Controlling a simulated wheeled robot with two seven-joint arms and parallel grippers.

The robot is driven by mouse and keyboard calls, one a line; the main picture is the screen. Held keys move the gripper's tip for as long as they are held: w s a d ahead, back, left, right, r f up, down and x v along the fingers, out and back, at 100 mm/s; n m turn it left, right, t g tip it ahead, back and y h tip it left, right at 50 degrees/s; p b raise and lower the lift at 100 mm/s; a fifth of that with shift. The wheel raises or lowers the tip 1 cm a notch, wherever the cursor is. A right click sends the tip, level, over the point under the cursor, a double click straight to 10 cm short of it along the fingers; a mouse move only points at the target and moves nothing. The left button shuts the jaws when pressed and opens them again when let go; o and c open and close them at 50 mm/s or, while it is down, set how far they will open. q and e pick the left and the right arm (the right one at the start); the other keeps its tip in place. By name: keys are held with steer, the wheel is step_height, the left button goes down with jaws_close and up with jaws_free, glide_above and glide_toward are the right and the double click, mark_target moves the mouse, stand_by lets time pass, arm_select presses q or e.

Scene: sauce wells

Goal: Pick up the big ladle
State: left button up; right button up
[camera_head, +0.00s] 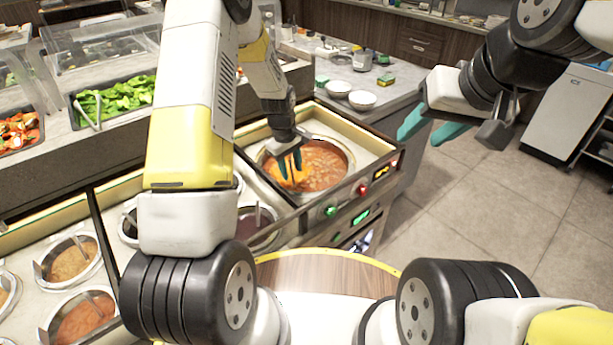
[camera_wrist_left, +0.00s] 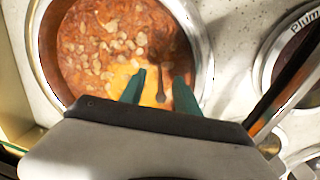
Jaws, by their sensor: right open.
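A round pot of red-brown soup with pale chunks (camera_head: 325,165) sits in the lit warmer. It also shows in the wrist view (camera_wrist_left: 85,50). My left gripper (camera_head: 290,163) is over the pot, pointing down, its fingertips low at the soup. In the wrist view its two green fingers (camera_wrist_left: 159,88) are apart. A dark brown slender shape (camera_wrist_left: 161,90) lies between them; I cannot tell whether it is the big ladle or a shadow. No ladle shows clearly in the pot. My right gripper (camera_head: 430,127) is open and empty, raised over the floor at right.
Smaller sauce wells (camera_head: 72,258) with metal handles stand at the lower left. Trays of greens (camera_head: 115,100) and red vegetables lie at the back left. Two white bowls (camera_head: 362,100) stand on the counter behind the pot. The floor (camera_head: 490,200) at right is clear.

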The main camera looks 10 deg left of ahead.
arm_select(q)
step_height(320, 180, down, 2)
steer(key=shift+d+f, duration=0.1)
steer(key=shift+f, duration=0.1)
jaws_close()
steer(key=shift+w, duration=0.1)
stand_by(1.3)
